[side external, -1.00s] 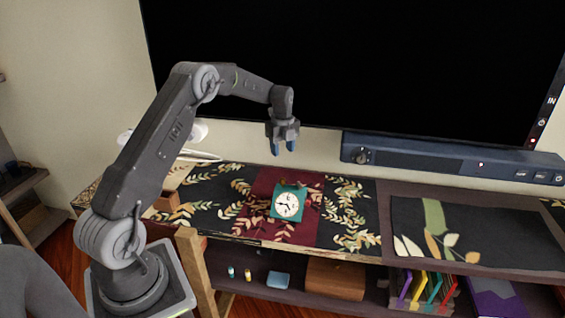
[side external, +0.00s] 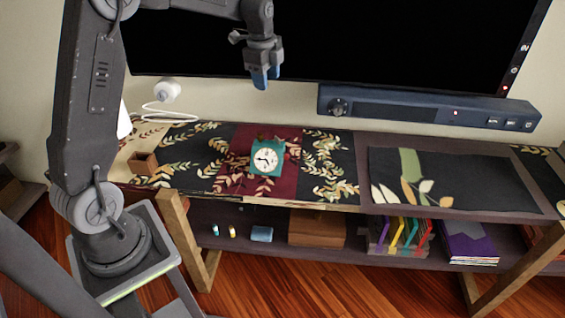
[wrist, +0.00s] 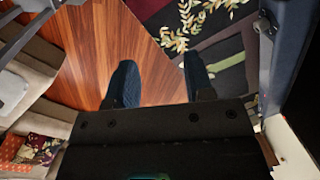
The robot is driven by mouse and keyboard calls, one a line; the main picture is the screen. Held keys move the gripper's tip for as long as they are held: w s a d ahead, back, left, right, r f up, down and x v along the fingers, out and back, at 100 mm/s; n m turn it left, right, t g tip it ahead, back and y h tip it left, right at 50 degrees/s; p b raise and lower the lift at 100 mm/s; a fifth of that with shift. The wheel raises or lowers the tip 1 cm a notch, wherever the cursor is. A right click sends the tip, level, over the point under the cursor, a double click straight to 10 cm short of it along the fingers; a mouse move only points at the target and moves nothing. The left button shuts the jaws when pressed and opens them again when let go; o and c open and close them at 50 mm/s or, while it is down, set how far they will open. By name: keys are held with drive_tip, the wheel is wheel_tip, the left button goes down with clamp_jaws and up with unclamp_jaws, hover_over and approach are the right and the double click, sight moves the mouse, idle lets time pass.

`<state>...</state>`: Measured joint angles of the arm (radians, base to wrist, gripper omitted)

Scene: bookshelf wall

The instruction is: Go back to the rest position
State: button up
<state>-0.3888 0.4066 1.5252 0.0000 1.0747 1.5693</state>
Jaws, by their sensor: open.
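My gripper (side external: 266,84) hangs pointing down in front of the black screen, above and apart from the teal clock (side external: 267,158). The clock has a white round face and sits on the dark red part of the leaf-patterned runner (side external: 236,178). In the wrist view, my two dark blue fingers (wrist: 160,78) stand well apart. Wooden floor shows between them, and nothing is held.
A dark soundbar (side external: 425,108) stands behind the shelf top at right. A small wooden box (side external: 143,163) is at left. The lower shelf holds a brown box (side external: 317,228), colourful books (side external: 405,235) and a purple stack (side external: 468,243). Space around my gripper looks clear.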

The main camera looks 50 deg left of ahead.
drive_tip(key=s+d+r+n+t, duration=0.2)
drive_tip(key=s+d+r+n, duration=0.25)
drive_tip(key=s+d, duration=0.4)
drive_tip(key=s+d+r+n+t, duration=0.1)
drive_tip(key=s+d+r+n, duration=0.2)
drive_tip(key=s+d+n, duration=0.35)
drive_tip(key=s+d+f+n, duration=0.1)
drive_tip(key=s+d, duration=0.1)
drive_tip(key=s, duration=0.3)
drive_tip(key=s+d+f+n+t, duration=0.1)
drive_tip(key=s+f, duration=0.1)
drive_tip(key=s, duration=0.4)
drive_tip(key=shift+s+d+n+h, duration=0.2)
drive_tip(key=shift+d+n+h, duration=0.1)
drive_tip(key=shift+d, duration=0.1)
